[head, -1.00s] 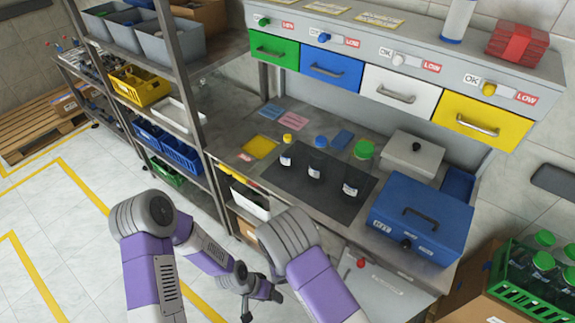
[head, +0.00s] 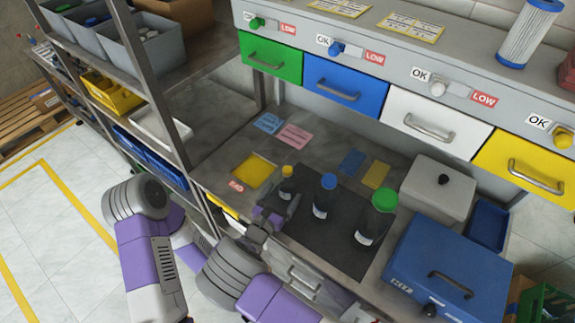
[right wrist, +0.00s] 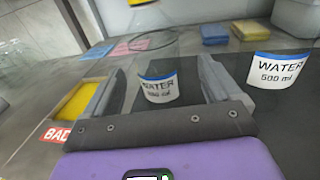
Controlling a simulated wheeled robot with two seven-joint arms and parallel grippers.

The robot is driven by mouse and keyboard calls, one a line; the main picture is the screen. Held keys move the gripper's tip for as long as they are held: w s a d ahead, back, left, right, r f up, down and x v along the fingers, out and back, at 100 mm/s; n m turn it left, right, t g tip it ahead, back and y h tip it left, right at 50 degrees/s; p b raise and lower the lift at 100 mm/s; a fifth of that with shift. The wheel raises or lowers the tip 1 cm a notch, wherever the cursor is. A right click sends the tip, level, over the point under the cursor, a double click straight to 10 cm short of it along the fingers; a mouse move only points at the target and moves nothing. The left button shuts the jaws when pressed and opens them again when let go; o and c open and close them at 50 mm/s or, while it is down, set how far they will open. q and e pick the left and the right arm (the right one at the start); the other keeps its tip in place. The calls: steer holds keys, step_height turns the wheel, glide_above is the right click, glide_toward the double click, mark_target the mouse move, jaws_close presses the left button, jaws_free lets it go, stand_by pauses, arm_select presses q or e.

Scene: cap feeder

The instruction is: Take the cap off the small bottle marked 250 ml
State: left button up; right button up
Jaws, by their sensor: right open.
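The small bottle with the yellow cap (head: 287,171) stands upright at the left end of a dark mat (head: 340,228) on the bench, its cap on. My right gripper (head: 277,207) is open at its near side. In the right wrist view, a bottle's WATER label (right wrist: 158,88) shows between the open fingers (right wrist: 160,95); its volume figure is blurred. I cannot tell whether the fingers touch it. A middle bottle with a blue cap (head: 328,181) and a larger one with a green cap (head: 384,199) stand to the right. My left gripper is hidden.
A yellow BAD tray (head: 242,182) lies left of the bottles. A blue case (head: 440,270) and a grey lidded box (head: 440,188) stand right. Drawers (head: 336,80) overhang the back. A shelf post (head: 155,75) rises left. A bottle labelled 500 ml (right wrist: 278,70) stands close by.

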mark_target(290, 179)
steer(key=shift+w+r, duration=0.2)
steer(key=shift+w, duration=0.05)
steer(key=shift+d+r, duration=0.2)
steer(key=shift+w+d+r, duration=0.1)
steer(key=shift+w+d, duration=0.05)
steer(key=shift+d, duration=0.1)
steer(key=shift+a+x, duration=0.15)
steer(key=shift+x, duration=1.2)
steer(key=shift+a+x, duration=0.1)
steer(key=shift+x, duration=1.25)
steer(key=shift+w, duration=0.15)
steer(key=shift+c, duration=0.2)
steer(key=c, duration=1)
